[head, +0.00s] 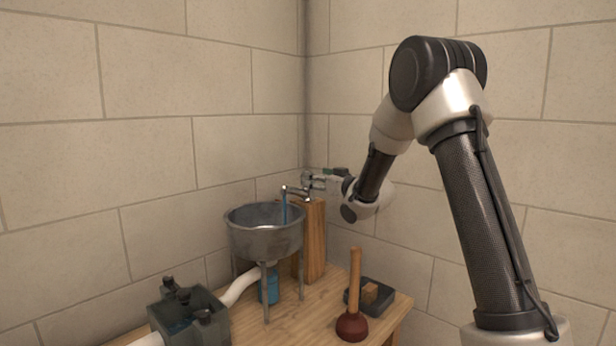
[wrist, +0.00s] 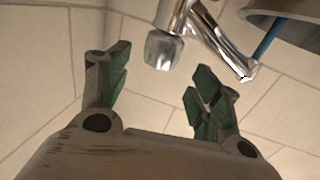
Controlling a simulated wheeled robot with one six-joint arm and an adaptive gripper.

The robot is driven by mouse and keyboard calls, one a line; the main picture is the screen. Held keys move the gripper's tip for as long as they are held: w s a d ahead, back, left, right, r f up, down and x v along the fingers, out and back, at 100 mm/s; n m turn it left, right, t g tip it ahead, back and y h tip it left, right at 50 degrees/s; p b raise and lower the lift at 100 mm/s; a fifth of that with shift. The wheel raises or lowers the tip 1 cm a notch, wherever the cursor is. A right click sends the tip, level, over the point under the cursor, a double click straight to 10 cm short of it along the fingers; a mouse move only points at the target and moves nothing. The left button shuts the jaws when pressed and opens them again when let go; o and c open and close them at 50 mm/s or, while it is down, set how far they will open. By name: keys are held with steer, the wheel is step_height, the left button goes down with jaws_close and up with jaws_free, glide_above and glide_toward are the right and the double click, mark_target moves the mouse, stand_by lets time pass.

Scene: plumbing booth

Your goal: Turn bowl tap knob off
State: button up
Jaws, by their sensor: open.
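The bowl tap (head: 294,190) is chrome and stands on a wooden post beside the metal bowl (head: 262,240). Blue water runs from its spout (wrist: 222,45) into the bowl. My gripper (wrist: 158,68) is open, with a green-padded finger on each side and nothing held. In the head view my gripper (head: 334,172) is at the tap's right, partly hidden by my arm; contact with the knob cannot be told.
A dark valve box (head: 188,315) and white pipe (head: 240,288) are at front left. Tiled walls close in behind the tap.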

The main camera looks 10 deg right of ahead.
steer(key=x, duration=0.5)
steer(key=shift+w+a, duration=0.1)
steer(key=shift+w, duration=0.25)
steer(key=c, duration=1.1)
steer(key=shift+o, duration=0.2)
steer(key=shift+a+m+h, duration=0.1)
steer(key=shift+m+h, duration=0.3)
steer(key=shift+h, duration=0.2)
steer(key=m+t+h, duration=0.1)
steer(key=m+h, duration=0.1)
steer(key=h, duration=0.1)
steer(key=shift+a+m+h, duration=0.1)
steer(key=shift+m+h, duration=0.2)
steer(key=shift+h, duration=0.1)
steer(key=shift+m+h, duration=1.9)
steer(key=shift+h, duration=1.4)
